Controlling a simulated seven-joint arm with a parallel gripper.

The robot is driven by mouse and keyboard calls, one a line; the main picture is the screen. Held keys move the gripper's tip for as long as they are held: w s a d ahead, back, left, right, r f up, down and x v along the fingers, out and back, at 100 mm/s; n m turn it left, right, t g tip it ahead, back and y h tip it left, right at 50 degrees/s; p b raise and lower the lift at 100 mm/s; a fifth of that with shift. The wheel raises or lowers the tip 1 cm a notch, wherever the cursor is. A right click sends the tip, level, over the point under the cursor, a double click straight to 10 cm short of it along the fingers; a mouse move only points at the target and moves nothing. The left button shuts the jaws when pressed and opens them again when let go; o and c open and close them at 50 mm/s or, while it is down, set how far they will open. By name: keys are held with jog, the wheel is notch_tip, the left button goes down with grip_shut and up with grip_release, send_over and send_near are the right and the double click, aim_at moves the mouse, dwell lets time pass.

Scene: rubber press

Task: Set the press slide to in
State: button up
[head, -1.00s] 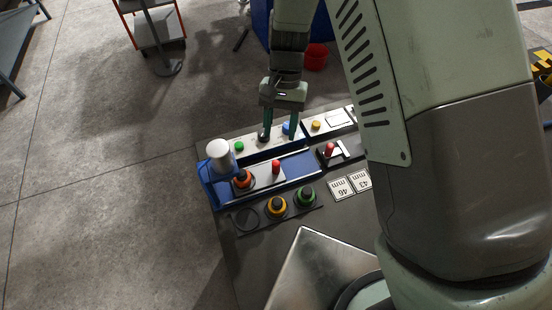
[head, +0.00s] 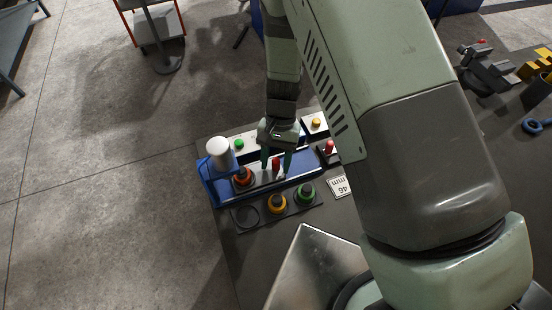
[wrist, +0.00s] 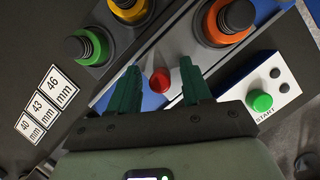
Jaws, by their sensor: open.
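The blue press (head: 208,190) lies on the dark bench, with a white cylindrical head (head: 219,152) at its left end. Its slide is a light plate carrying an orange-and-black part (head: 243,177) at the left and a red-knobbed handle (head: 276,163) at the right. My gripper (head: 276,165) is open, with its green fingers on either side of the red knob. In the wrist view the red knob (wrist: 160,80) shows between the two open fingertips (wrist: 160,82). I cannot tell whether the fingers touch it.
A yellow part (head: 277,204) and a green part (head: 305,194) stand in front of the press beside an empty ring. Behind is a white panel with a green START button (wrist: 260,101). Another red-knobbed lever (head: 329,147) is to the right.

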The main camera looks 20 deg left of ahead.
aim_at(259, 179)
grip_shut()
jog(key=shift+s+a, duration=1.5)
jog(key=shift+a, duration=0.05)
jog(key=shift+c, duration=0.8)
grip_release()
jog(key=shift+o, duration=0.8)
jog(key=v, duration=1.1)
jog(key=shift+f, duration=0.2)
